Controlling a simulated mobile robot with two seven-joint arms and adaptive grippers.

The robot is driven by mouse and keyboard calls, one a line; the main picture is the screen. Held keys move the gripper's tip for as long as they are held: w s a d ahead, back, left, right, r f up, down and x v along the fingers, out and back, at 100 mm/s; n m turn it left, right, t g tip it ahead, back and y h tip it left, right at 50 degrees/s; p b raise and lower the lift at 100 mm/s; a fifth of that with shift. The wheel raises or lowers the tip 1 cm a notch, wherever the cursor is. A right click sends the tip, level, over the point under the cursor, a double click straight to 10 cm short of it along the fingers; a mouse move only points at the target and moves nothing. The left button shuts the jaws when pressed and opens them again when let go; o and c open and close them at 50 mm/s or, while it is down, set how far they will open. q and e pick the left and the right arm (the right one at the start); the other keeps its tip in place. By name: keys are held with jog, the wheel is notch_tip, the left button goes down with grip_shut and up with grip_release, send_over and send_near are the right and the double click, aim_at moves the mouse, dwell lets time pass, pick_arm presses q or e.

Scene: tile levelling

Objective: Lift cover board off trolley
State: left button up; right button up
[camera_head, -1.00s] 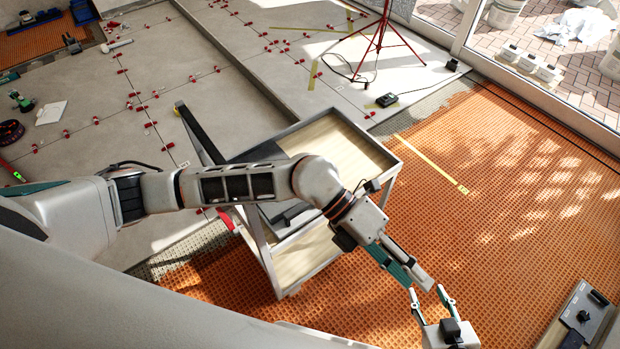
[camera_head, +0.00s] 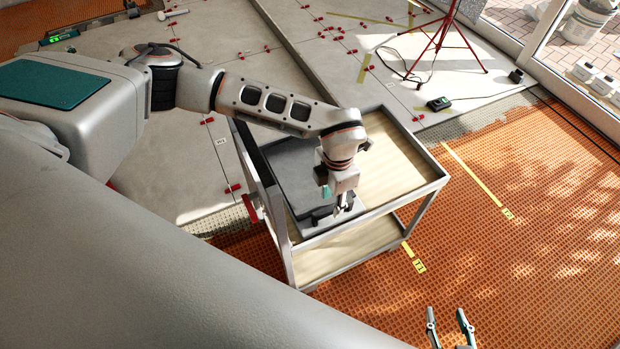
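The trolley (camera_head: 437,182) has a metal frame with pale wooden decks and stands at the middle. A flat dark grey board (camera_head: 288,162) lies on the left part of its top deck; I take it for the cover board. A dark handle-like piece (camera_head: 318,214) is at its near end. My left gripper (camera_head: 343,206) points down over this near end, close to the handle-like piece. Whether it touches or grips anything is too small to tell, and my arm hides part of the board. My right gripper (camera_head: 450,322) is open and empty at the bottom edge, away from the trolley.
A red tripod (camera_head: 440,45) stands behind the trolley, with a small dark device (camera_head: 438,104) and a cable on the floor. Orange matting (camera_head: 530,230) with yellow tape is open floor to the right. Grey tiles with red clips lie behind.

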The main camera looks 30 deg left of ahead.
pick_arm(q)
jog(key=f, duration=0.2)
jog(key=f+b, duration=0.1)
jog(key=f, duration=0.1)
jog(key=shift+d+f, duration=0.2)
jog(key=shift+f, duration=0.15)
jog(key=shift+r, duration=0.1)
grip_shut()
jog(key=shift+w, duration=0.15)
